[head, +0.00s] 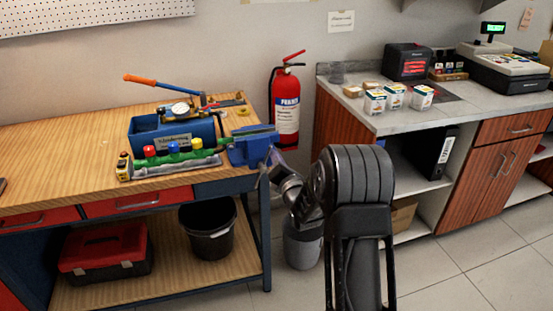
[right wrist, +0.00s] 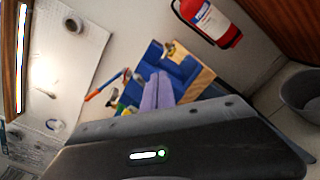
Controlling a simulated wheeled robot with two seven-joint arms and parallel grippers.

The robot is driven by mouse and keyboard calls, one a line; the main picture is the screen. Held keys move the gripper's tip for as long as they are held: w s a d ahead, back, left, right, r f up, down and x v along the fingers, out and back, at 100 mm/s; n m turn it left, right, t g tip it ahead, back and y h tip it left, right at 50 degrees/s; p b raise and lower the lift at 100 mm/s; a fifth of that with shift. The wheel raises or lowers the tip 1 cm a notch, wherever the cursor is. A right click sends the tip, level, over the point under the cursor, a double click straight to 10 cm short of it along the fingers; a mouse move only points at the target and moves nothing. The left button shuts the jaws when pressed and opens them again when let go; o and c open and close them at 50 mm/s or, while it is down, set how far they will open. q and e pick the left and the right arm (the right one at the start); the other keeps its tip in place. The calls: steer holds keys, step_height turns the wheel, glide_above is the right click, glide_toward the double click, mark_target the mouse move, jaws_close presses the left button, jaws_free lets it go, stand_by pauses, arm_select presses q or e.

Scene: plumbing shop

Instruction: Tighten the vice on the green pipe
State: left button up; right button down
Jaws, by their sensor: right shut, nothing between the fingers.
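A blue vice (head: 252,149) is fixed at the right front corner of the wooden workbench. The vice's handle is not clear to see. My right gripper (head: 267,162) is just right of and below the vice, partly hidden behind my own arm links. In the right wrist view its pale purple fingers (right wrist: 158,78) are together and empty, in front of the blue vice (right wrist: 184,68). I cannot tell whether they touch it. My left gripper is not in view.
The workbench (head: 60,140) holds a blue toolbox (head: 150,140), a green manifold with coloured knobs (head: 180,158) and an orange-handled tool (head: 145,80). A fire extinguisher (head: 286,105) stands behind the vice. A black bucket (head: 207,232) is below. A counter (head: 385,120) stands right.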

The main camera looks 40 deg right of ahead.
steer(key=shift+w+a+r, duration=0.2)
steer(key=shift+a+r, duration=0.25)
steer(key=shift+a, duration=0.1)
steer(key=shift+w+a+r, duration=0.2)
steer(key=shift+a+r, duration=0.1)
steer(key=shift+a, duration=0.3)
steer(key=shift+w+a, duration=0.2)
steer(key=shift+a, duration=0.45)
